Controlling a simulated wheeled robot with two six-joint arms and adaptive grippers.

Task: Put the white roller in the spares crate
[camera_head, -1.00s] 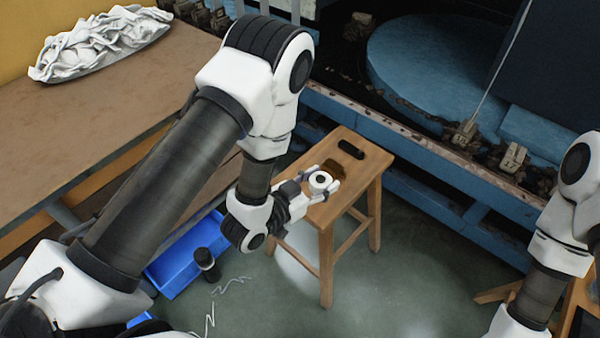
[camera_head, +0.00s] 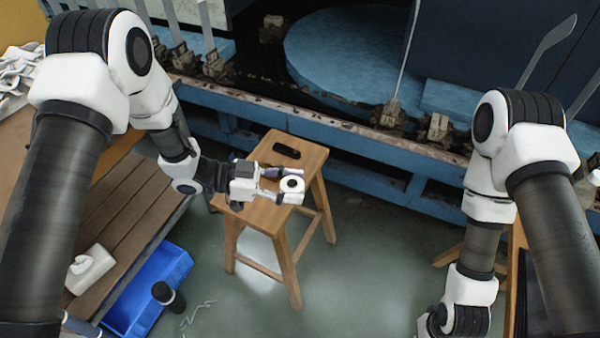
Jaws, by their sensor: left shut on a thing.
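The white roller (camera_head: 292,184), a short white ring with a dark centre hole, is held in my left gripper (camera_head: 289,186). The fingers are shut on it from either side, over the wooden stool (camera_head: 262,214). I cannot tell how far it is above the seat. A blue crate (camera_head: 180,268), which I take for the spares crate, lies on the floor at lower left, beside the slatted bench. My left gripper is up and to the right of it. My right arm comes down at the right; its gripper is below the picture edge.
A black block (camera_head: 287,151) lies on the stool seat. A dark cylinder (camera_head: 168,297) stands at the crate's right edge. A white object (camera_head: 90,268) sits on the slatted shelf (camera_head: 130,215). A blue machine (camera_head: 345,145) runs behind. Floor right of the stool is clear.

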